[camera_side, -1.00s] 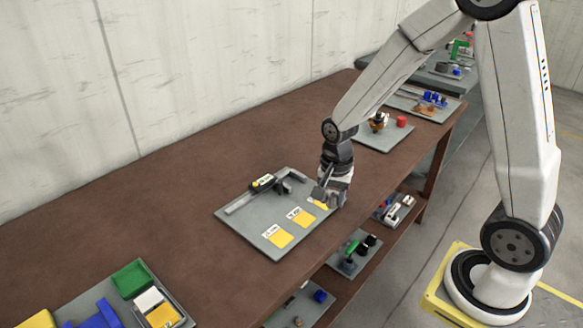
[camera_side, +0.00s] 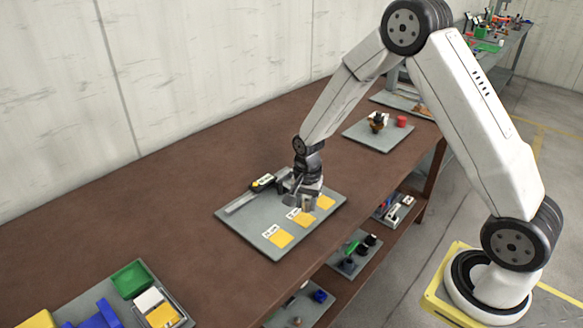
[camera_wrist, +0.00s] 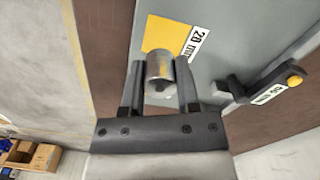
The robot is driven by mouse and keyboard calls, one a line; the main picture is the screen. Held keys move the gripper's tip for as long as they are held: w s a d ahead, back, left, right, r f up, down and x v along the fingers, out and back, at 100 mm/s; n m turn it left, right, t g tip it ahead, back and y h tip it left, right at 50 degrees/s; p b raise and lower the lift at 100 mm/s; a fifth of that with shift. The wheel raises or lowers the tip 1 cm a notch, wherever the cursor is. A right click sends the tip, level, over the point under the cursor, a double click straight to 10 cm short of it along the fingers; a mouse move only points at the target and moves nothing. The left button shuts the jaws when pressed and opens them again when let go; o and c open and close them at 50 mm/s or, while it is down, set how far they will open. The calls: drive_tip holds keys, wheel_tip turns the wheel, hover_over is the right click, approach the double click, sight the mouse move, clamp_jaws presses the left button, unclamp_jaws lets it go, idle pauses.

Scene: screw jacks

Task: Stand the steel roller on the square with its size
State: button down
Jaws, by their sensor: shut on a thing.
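My gripper (camera_wrist: 160,80) is shut on the steel roller (camera_wrist: 160,65), a short grey cylinder between its two fingers. In the side view my gripper (camera_side: 305,205) is low over the grey tray (camera_side: 248,233), by the middle yellow square (camera_side: 304,220). The other yellow squares are at the near left (camera_side: 281,239) and the right (camera_side: 326,202). In the wrist view a yellow square (camera_wrist: 160,33) lies beyond the roller, with a white label (camera_wrist: 195,42) that reads 20 or 28 mm. I cannot tell whether the roller touches the tray.
A caliper-like tool (camera_side: 262,183) lies along the tray's back edge. Another tray with a green box (camera_side: 132,278) stands at the front left. The brown tabletop (camera_side: 150,220) between is clear.

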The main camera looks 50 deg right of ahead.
sight(304, 219)
drive_tip(key=shift+w+f, duration=0.35)
drive_tip(key=shift+f, duration=1.5)
drive_tip(key=shift+f, duration=0.1)
drive_tip(key=shift+c, duration=1.7)
unclamp_jaws()
drive_tip(key=shift+r, duration=6.15)
drive_tip(key=shift+s, duration=0.1)
